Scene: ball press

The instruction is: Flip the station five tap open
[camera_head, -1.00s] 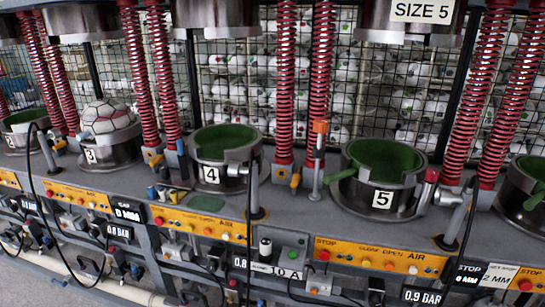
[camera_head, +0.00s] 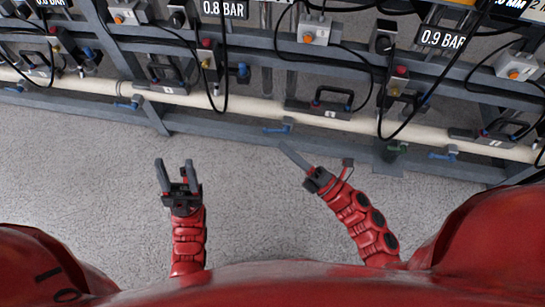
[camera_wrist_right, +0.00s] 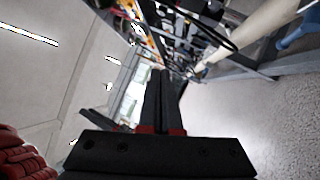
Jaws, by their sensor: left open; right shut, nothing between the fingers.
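Several blue tap handles sit along the pale pipe at the rack's foot. In the head view one blue tap (camera_head: 443,153) is at the right, below the 0.9 BAR sign (camera_head: 440,38), and another blue tap (camera_head: 280,128) is near the middle. No station number shows at these taps, so I cannot tell which is station five's. My right gripper (camera_head: 284,147) is shut and empty, its tips just below the middle tap in the picture. A blue handle (camera_wrist_right: 298,30) shows at the upper right of the right wrist view. My left gripper (camera_head: 175,164) is open and empty, over the floor.
The pale pipe (camera_head: 255,106) and a grey frame beam (camera_head: 220,127) run across the rack's foot. Black hoses (camera_head: 390,100) hang in front of it, beside small valves and boxes. Bare grey floor (camera_head: 80,170) lies between the rack and my body.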

